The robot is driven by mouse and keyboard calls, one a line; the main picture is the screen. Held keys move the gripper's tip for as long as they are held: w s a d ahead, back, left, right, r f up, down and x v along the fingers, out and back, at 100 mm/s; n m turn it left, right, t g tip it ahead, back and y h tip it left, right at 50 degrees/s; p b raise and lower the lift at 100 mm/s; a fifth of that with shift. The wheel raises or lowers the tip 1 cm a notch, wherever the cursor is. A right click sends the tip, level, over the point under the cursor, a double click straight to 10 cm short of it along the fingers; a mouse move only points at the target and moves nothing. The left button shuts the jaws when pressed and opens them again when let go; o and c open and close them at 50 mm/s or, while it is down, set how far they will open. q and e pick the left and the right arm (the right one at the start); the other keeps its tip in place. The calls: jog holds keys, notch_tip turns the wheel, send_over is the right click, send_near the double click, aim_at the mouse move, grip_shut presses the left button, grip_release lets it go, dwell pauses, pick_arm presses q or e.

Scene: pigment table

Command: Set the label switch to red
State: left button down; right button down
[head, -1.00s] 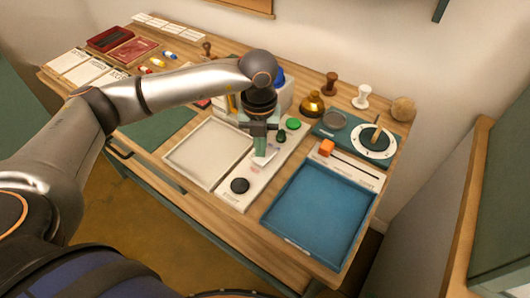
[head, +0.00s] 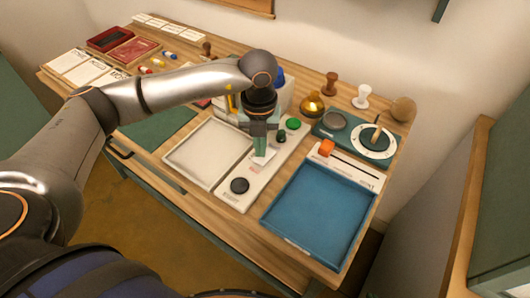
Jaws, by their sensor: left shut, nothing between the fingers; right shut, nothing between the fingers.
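A long white control panel (head: 229,196) lies between the white tray and the blue tray. It carries a black round button (head: 239,185) at its near end, a small dark knob (head: 281,136) and a green button (head: 293,123) at its far end. A white tilted piece (head: 263,158), which looks like the label switch, sits mid-panel. My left gripper (head: 261,151) points down over this piece with shut, empty fingers. The fingertips are at or just above it; I cannot tell whether they touch. The switch's colour setting is too small to read. My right gripper is out of view.
The blue tray (head: 317,215) and white tray (head: 170,159) flank the panel.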

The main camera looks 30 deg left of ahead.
aim_at(260, 160)
pick_arm(q)
jog(key=shift+f+b, duration=0.85)
jog(key=shift+f, duration=0.2)
dwell(0.5)
jog(key=shift+r, duration=0.2)
jog(key=shift+r+p, duration=2.5)
jog(key=shift+r, duration=0.9)
